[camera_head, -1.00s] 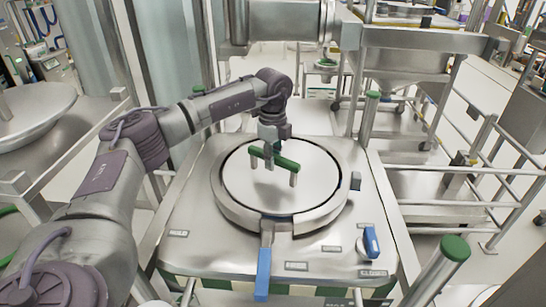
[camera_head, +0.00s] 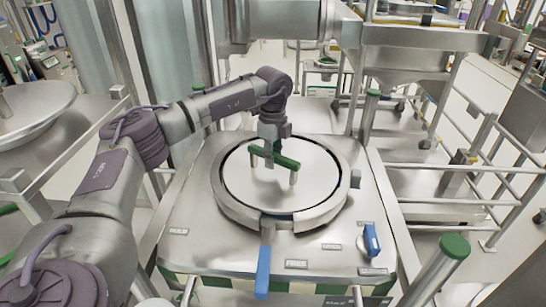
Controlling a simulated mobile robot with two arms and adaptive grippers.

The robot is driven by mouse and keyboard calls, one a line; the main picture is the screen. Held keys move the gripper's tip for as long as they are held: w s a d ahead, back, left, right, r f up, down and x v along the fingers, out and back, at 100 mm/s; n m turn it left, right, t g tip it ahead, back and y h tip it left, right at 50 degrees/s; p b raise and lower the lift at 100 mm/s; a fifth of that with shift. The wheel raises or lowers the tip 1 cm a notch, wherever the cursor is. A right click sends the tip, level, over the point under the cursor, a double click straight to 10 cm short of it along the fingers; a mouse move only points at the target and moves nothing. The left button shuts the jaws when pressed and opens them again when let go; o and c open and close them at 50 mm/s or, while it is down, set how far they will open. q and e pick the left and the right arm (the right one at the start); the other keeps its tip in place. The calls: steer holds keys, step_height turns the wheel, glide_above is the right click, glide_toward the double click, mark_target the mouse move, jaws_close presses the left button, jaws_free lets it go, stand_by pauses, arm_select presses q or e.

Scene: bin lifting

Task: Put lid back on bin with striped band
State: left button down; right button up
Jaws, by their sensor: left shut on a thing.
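The bin (camera_head: 180,270) has a green and white striped band along its lower front, partly cut off by the frame's edge. A round metal lid (camera_head: 310,184) lies within the clamp ring (camera_head: 232,207) on the bin's top. A dark gap shows along part of its edge; I cannot tell if it is fully seated. The lid has a green bar handle (camera_head: 287,163) on two posts. My left gripper (camera_head: 268,156) comes down from above and is shut on this handle. Its fingertips partly hide the bar. My right gripper is not in view.
A blue lever (camera_head: 262,273) sticks out at the ring's front. A blue knob (camera_head: 372,240) sits at the front right of the bin top. Metal rails (camera_head: 440,170) with green-capped posts (camera_head: 455,246) stand on the right. A metal bowl (camera_head: 35,112) is at the left.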

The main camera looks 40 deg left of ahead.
arm_select(q)
steer(key=shift+r, duration=0.25)
steer(key=c, duration=0.9)
jaws_free()
steer(key=shift+s, duration=0.1)
steer(key=shift+f, duration=0.3)
step_height(320, 180, up, 12)
steer(key=shift+r, duration=0.25)
